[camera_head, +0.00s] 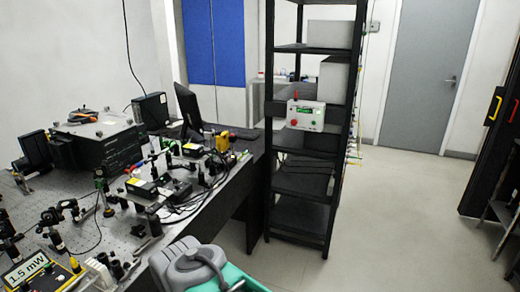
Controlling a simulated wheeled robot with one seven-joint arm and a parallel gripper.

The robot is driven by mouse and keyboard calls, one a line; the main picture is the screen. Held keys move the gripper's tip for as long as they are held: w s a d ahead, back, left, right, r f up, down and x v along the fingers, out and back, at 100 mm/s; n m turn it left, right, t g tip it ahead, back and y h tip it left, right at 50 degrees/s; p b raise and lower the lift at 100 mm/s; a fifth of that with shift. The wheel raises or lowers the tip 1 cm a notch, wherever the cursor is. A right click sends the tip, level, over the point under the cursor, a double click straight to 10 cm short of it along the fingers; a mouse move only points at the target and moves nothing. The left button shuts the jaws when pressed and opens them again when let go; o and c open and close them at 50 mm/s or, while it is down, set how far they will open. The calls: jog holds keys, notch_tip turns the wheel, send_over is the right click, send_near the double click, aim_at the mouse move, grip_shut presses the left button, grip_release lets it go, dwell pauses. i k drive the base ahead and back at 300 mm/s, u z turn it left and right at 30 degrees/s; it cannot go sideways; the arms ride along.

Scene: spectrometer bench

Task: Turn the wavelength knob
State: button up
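I cannot pick out a wavelength knob for certain. A dark box-shaped instrument (112,143) sits at the back left of the optical bench (22,207), with an orange-marked item on top. Any knob on it is too small to tell. A pale control box (306,116) with a red and a green round part on its front sits on the black shelf rack, beyond the bench. My gripper does not show in this view, so its state and its place relative to the knob are hidden.
Optical mounts, cables and a yellow-edged box marked "1.5 mW" (36,271) crowd the bench. A monitor (189,107) stands at its far end. The black shelf rack (328,178) stands beyond. Open floor (410,225) lies to the right, before a grey door (425,75).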

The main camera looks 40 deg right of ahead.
aim_at(48, 268)
jog(key=z, duration=1.5)
jog(key=i, duration=1)
jog(key=u, duration=0.45)
jog(key=i, duration=0.9)
jog(key=u, duration=0.85)
jog(key=k, duration=0.25)
jog(key=z, duration=1.05)
jog(key=k, duration=0.1)
jog(key=u, duration=2.7)
jog(key=i, duration=0.55)
jog(key=u, duration=0.1)
